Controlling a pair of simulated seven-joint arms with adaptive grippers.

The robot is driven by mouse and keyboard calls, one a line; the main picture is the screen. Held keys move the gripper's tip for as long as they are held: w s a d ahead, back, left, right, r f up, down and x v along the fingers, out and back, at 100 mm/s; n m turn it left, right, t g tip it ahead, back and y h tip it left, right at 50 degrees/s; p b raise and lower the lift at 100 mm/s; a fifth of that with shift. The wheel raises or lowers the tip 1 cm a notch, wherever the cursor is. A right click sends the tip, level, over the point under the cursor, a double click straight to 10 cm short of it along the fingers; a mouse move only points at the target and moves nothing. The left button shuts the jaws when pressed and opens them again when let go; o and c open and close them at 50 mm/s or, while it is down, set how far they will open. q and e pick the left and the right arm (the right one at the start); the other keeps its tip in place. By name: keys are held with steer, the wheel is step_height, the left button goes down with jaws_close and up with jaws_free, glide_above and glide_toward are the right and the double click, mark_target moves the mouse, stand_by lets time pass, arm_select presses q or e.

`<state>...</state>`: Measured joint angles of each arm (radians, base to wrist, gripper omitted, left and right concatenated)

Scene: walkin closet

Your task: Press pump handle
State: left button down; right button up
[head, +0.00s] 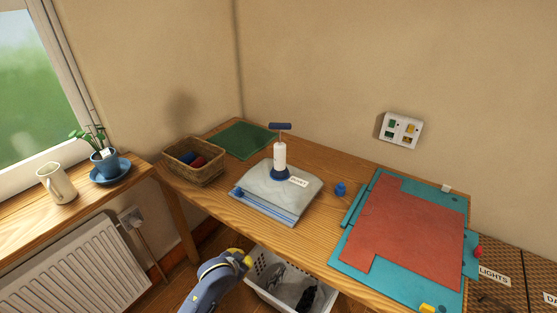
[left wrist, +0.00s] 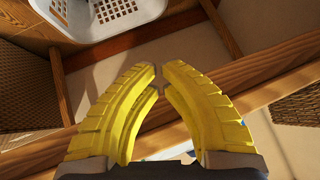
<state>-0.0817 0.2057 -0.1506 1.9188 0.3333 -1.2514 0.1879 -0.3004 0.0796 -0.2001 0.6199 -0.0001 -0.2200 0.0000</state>
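The pump (head: 280,155) has a white upright cylinder, a blue base and a dark blue crossbar handle (head: 281,126) raised above it. It stands on a pale grey vacuum bag (head: 262,190) with a blue-striped front edge and a small label, on the wooden table. My left gripper (head: 246,258) is low in front of the table, below the tabletop edge and apart from the pump. In the left wrist view its yellow fingers (left wrist: 160,76) curve together, tips almost meeting, with nothing between them. My right gripper is out of view.
A blue cap (head: 340,189) lies right of the bag. A teal board with red cloth (head: 410,235) fills the table's right side. A wicker basket (head: 194,161) and green mat (head: 240,140) are at the left and back. A white laundry basket (head: 258,279) stands below the table.

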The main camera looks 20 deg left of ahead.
arm_select(q)
steer(key=shift+t, duration=0.7)
steer(key=w+r, duration=0.1)
steer(key=r, duration=0.2)
steer(key=w+r, duration=0.1)
steer(key=r, duration=0.3)
steer(key=w+r, duration=0.1)
steer(key=r, duration=0.2)
steer(key=shift+d+r, duration=0.1)
steer(key=shift+r, duration=0.25)
steer(key=w+r+t+h, duration=0.1)
steer(key=w+r, duration=0.4)
steer(key=r, duration=0.7)
steer(key=w+d+r+t+h, duration=0.1)
steer(key=w+r, duration=0.5)
steer(key=r, duration=0.6)
steer(key=w+d+r+t+h, duration=0.1)
steer(key=w+r, duration=0.5)
steer(key=r, duration=0.7)
steer(key=shift+w+n+t+h, duration=0.15)
steer(key=shift+n+t+h, duration=0.35)
steer(key=shift+h, duration=0.7)
glide_above(279, 124)
step_height(279, 124, down, 3)
steer(key=shift+r, duration=0.2)
steer(key=shift+f, duration=1.95)
